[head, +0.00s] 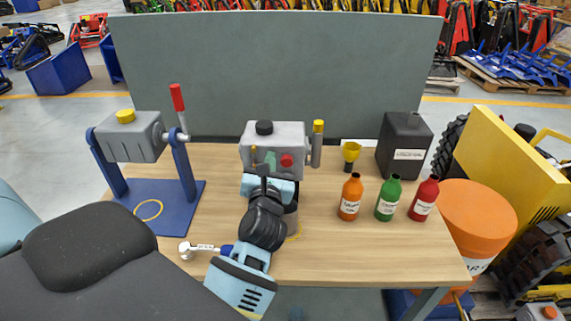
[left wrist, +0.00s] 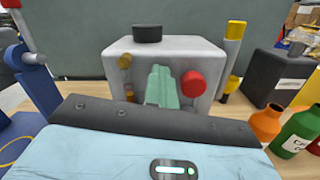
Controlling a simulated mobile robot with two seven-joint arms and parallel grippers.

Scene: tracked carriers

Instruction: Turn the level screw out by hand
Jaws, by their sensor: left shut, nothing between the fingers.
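A grey gearbox housing (head: 258,133) with a black cap (head: 264,127) stands on the table, and fills the middle of the left wrist view. Its front face carries a red round knob (left wrist: 194,83) at the right and small brass-coloured fittings (left wrist: 124,62) at the left. I cannot tell from the pictures which is the level screw. My left gripper (head: 270,160) is in front of this face. Its green fingers (left wrist: 160,84) are shut and empty, between the brass fittings and the red knob. Whether they touch the face is unclear. My right gripper is out of view.
A second grey unit (head: 140,140) hangs in a blue stand at the left. A ratchet (head: 198,248) lies at the front edge.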

